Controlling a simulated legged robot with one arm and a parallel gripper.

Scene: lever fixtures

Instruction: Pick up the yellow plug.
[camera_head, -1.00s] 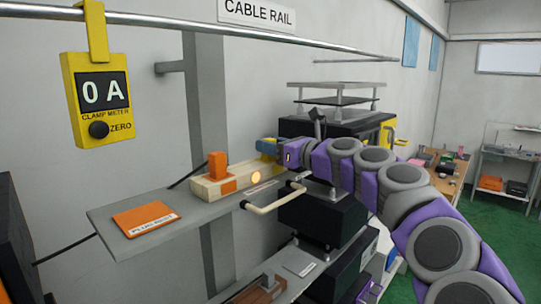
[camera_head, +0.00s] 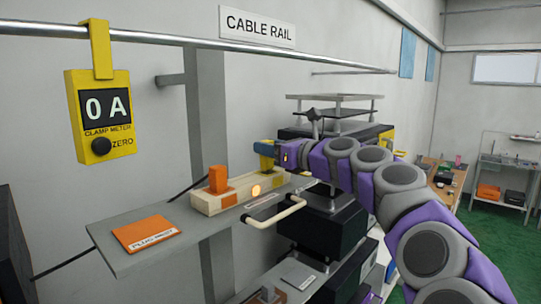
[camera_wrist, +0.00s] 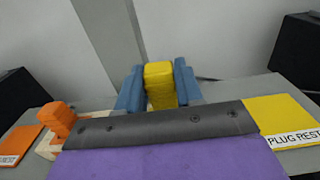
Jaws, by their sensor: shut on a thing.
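The yellow plug (camera_wrist: 159,84) is between the two blue fingers of my gripper (camera_wrist: 158,76) in the wrist view, with a finger against each side. In the head view my gripper (camera_head: 265,149) is at the right end of the pale power strip (camera_head: 235,193), and a bit of the yellow plug (camera_head: 267,165) shows below the blue fingers. My gripper is shut on the plug. My gripper's own body hides the plug's lower end in the wrist view. I cannot tell exactly how much gap there is between plug and strip.
An orange plug (camera_head: 218,179) stands in the strip's left part, and a light glows on the strip. An orange rest pad (camera_head: 147,232) lies on the grey shelf (camera_head: 118,262). A yellow plug rest pad (camera_wrist: 281,118) is right in the wrist view.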

